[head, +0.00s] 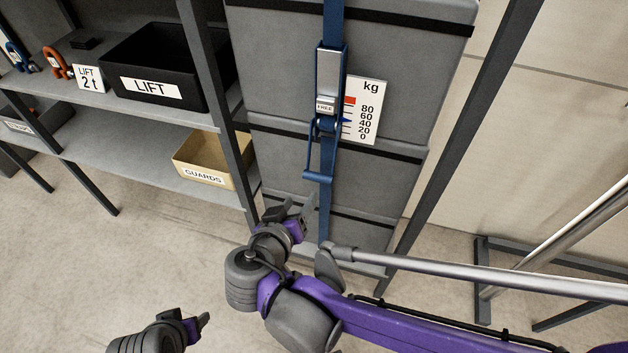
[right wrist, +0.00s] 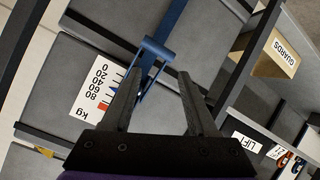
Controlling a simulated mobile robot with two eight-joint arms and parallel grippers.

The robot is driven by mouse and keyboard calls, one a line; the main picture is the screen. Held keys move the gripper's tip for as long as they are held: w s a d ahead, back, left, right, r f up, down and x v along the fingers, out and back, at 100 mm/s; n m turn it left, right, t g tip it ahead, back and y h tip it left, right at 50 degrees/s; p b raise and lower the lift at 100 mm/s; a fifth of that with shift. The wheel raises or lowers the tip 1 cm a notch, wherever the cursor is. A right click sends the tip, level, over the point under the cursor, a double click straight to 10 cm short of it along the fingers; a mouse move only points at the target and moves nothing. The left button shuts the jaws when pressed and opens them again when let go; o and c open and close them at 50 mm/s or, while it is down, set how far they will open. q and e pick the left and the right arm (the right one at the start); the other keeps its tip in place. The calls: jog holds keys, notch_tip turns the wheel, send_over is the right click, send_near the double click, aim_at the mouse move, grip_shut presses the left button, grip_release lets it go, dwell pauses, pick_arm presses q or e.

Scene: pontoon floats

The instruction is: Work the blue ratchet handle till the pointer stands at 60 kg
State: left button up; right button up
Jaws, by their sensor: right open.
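The blue ratchet handle (head: 311,158) hangs as a loop with a crossbar below the ratchet body on the blue strap. It also shows in the right wrist view (right wrist: 156,48). The kg scale (head: 364,112) is right of the ratchet, and the small blue pointer (head: 343,121) stands at about 40. My right gripper (head: 292,210) is open and empty, below and left of the handle, apart from it in the head view. In the right wrist view the handle lies beyond and between the fingertips (right wrist: 160,78). My left gripper (head: 203,320) is low at the left; its jaw gap is unclear.
A silver ratchet part (head: 326,85) labelled FREE sits above the handle. Left is a shelf with a black LIFT bin (head: 150,88) and a tan GUARDS box (head: 205,175). Dark posts flank the grey strapped blocks (head: 270,60). The floor at lower left is clear.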

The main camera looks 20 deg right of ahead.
jog(key=w+d+f+n+t+h+b, duration=0.1)
jog(key=w+d+f+n+b, duration=0.1)
jog(key=w+n, duration=0.4)
jog(key=w+d+f+n+t+h+b, duration=0.1)
jog(key=w+d+f+n+t+b, duration=0.1)
jog(key=w+d+f+n, duration=0.2)
jog(key=w+d+n, duration=0.2)
jog(key=w+d, duration=0.1)
jog(key=shift+f+n, duration=0.25)
jog(key=shift+n, duration=0.05)
grip_shut()
dwell(1.2)
